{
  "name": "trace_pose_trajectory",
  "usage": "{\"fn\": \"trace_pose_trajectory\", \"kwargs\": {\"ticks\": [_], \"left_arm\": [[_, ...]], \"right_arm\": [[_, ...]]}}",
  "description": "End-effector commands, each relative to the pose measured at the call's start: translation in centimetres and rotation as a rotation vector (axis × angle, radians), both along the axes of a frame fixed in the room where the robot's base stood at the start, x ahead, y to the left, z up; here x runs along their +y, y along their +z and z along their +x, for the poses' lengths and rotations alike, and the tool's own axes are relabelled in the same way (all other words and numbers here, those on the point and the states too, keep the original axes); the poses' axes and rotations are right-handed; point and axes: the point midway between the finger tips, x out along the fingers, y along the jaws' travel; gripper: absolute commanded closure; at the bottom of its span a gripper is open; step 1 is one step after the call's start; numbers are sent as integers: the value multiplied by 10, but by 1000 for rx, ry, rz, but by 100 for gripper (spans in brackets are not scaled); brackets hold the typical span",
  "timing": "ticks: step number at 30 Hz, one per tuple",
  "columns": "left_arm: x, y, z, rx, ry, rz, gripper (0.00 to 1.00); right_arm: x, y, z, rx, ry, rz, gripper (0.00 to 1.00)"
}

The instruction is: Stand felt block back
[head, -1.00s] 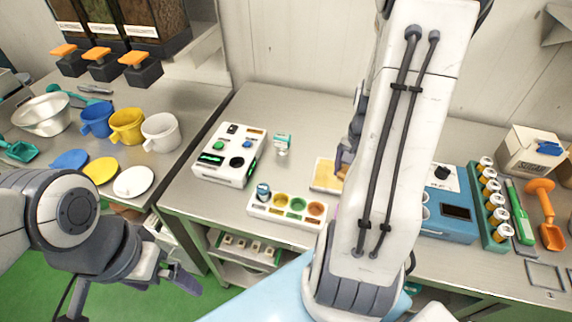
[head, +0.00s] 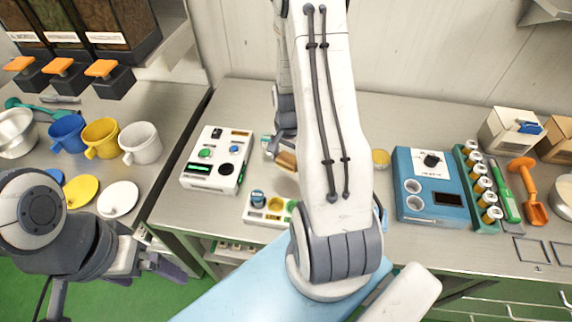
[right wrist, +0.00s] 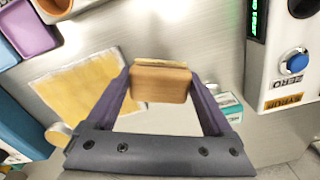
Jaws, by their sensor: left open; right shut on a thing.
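My right gripper (right wrist: 160,98) is shut on a wooden block (right wrist: 164,88) with a thin paler layer along its top edge, which I take to be the felt block. The block is held between the two fingertips above the steel counter; I cannot tell whether it touches the counter. In the head view the block (head: 287,160) shows partly beside my right arm, behind the tray of coloured cups. My left gripper (head: 168,268) is open and empty at the lower left, over the green floor.
A white device with buttons (head: 216,160) stands left of the block. A small teal-and-white box (right wrist: 230,104) is close by the right finger. A yellow sheet (right wrist: 85,92) lies left in the wrist view. The coloured-cup tray (head: 262,218) and blue machine (head: 428,190) flank my arm.

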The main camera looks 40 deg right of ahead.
Motion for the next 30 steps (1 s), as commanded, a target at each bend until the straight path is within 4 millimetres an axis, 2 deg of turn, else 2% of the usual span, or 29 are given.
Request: {"fn": "trace_pose_trajectory", "kwargs": {"ticks": [5, 12, 26, 27, 30], "left_arm": [[0, 5, 0, 0, 0, 0, 0], [0, 15, 0, 0, -2, 0, 0], [0, 10, 0, 0, -1, 0, 0], [0, 12, 0, 0, -1, 0, 0], [0, 12, 0, 0, -1, 0, 0]], "right_arm": [[3, -10, 5, 4, 0, 2, 66], [3, -39, 4, 3, 0, 2, 66], [2, -49, 5, 0, 0, 0, 66], [2, -47, 5, 0, 0, 0, 0], [2, -47, 5, 0, 0, 0, 0]]}}
